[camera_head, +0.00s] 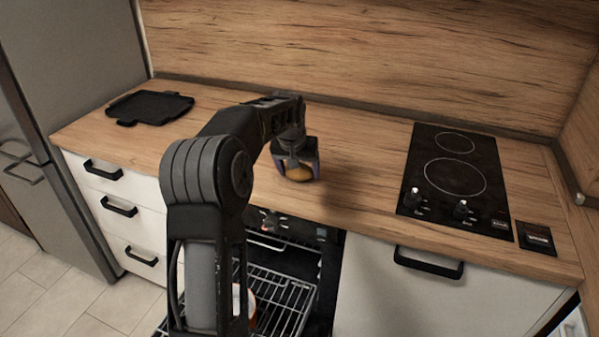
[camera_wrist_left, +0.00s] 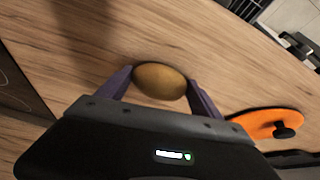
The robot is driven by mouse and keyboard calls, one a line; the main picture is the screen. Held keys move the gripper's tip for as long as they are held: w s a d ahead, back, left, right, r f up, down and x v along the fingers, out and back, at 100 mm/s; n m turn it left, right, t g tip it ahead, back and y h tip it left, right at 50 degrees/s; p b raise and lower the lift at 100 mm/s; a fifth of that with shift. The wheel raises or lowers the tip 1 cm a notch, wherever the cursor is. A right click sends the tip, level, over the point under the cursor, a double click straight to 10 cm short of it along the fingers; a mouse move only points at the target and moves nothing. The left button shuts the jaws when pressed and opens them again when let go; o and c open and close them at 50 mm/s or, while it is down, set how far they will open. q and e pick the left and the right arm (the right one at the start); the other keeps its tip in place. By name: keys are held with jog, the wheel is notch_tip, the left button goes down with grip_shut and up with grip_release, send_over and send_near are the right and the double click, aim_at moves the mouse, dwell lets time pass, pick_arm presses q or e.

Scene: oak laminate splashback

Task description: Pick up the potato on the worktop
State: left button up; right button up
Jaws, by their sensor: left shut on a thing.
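The potato (camera_head: 299,174) is brown and oval, and it sits low between the fingers of my left gripper (camera_head: 297,167) over the middle of the worktop (camera_head: 364,152). In the left wrist view the potato (camera_wrist_left: 160,79) lies crosswise between the two purple fingers, one at each end. My left gripper (camera_wrist_left: 161,83) is shut on it. I cannot tell whether the potato touches the worktop or is just above it. My right gripper is not in view.
A black tray (camera_head: 150,107) lies at the left. A black hob (camera_head: 455,178) is at the right. Below the worktop an appliance stands open with a wire rack (camera_head: 285,300) out. An orange lid (camera_wrist_left: 262,122) with a black knob shows in the left wrist view.

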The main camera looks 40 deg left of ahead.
pick_arm(q)
notch_tip(320, 180, up, 10)
jog(key=shift+r, duration=0.1)
dwell(0.4)
